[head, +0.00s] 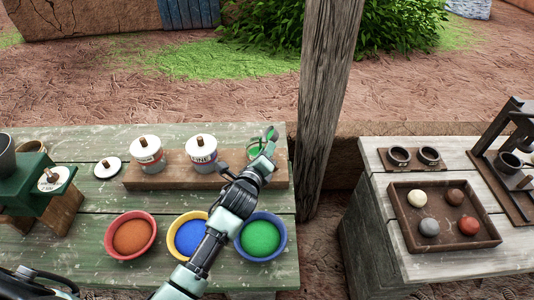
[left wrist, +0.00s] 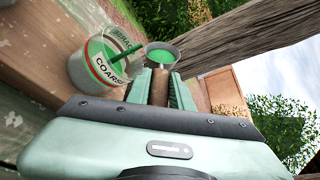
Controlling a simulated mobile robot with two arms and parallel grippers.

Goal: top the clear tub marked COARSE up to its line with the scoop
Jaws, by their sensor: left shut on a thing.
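The clear tub marked COARSE (left wrist: 92,72) stands on the wooden board and holds green powder; a red band runs around it. In the head view the tub (head: 253,151) is partly hidden by my gripper. My left gripper (head: 267,158) is shut on the brown handle of the scoop (left wrist: 162,55). The scoop's round metal bowl, with green inside, is just beside the tub in the left wrist view; it also shows in the head view (head: 271,134). A green strip crosses the tub; I cannot tell what it is. My right gripper is not in view.
Bowls of orange (head: 132,236), blue (head: 190,236) and green powder (head: 261,238) stand along the front. Two lidded white tubs (head: 202,155) share the board (head: 174,172). A loose lid (head: 107,167) lies left. A wooden post (head: 322,120) rises close to the right.

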